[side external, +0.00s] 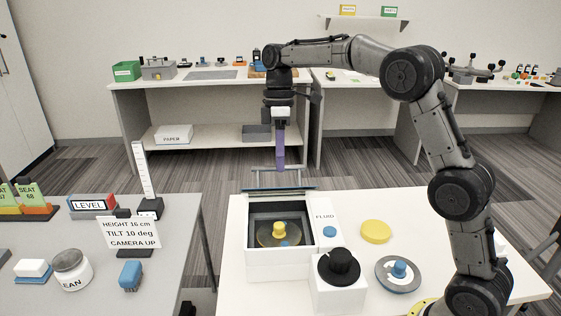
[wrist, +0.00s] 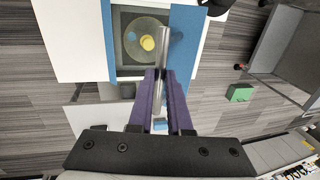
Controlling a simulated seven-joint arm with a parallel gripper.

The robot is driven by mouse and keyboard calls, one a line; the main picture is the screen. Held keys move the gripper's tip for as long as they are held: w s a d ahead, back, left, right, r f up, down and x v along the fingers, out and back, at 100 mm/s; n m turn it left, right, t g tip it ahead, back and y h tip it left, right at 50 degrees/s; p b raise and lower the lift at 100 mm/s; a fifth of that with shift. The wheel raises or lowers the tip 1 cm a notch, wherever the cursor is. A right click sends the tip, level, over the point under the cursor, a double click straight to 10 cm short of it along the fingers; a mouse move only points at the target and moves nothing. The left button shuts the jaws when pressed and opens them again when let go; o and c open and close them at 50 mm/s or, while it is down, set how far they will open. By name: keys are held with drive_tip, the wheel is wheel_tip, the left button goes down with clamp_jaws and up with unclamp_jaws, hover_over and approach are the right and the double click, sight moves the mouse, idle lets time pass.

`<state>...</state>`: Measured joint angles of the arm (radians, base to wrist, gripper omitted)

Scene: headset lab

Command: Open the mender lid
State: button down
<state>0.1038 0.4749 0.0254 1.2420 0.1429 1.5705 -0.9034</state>
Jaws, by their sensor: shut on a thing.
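The mender is a white box (side external: 279,262) on the white table. Its lid (side external: 280,189) is raised at the back of the box and shows as a thin, blue-edged panel. The cavity is exposed, with a round disc and a yellow knob (side external: 279,229) inside. The lid's metal bar handle (side external: 262,169) is above the lid. My gripper (side external: 280,168) points down with its purple fingers shut on the handle. In the wrist view, my gripper (wrist: 164,78) meets the metal bar (wrist: 163,45) beside the blue lid (wrist: 184,35); the fingers hide part of the bar.
A black dial (side external: 339,264) on a white block, a yellow disc (side external: 376,231) and a grey disc with a blue knob (side external: 398,273) are on the table near the box. A grey table (side external: 180,225) with several items stands at left, across a gap.

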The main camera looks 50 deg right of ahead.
drive_tip(key=shift+d+f, duration=0.2)
drive_tip(key=shift+f, duration=0.25)
drive_tip(key=c, duration=1.2)
unclamp_jaws()
drive_tip(key=shift+w, duration=0.1)
drive_tip(key=o, duration=0.4)
drive_tip(key=shift+r, duration=0.1)
drive_tip(key=shift+c, duration=0.2)
drive_tip(key=v, duration=0.7)
drive_tip(key=shift+r, duration=0.3)
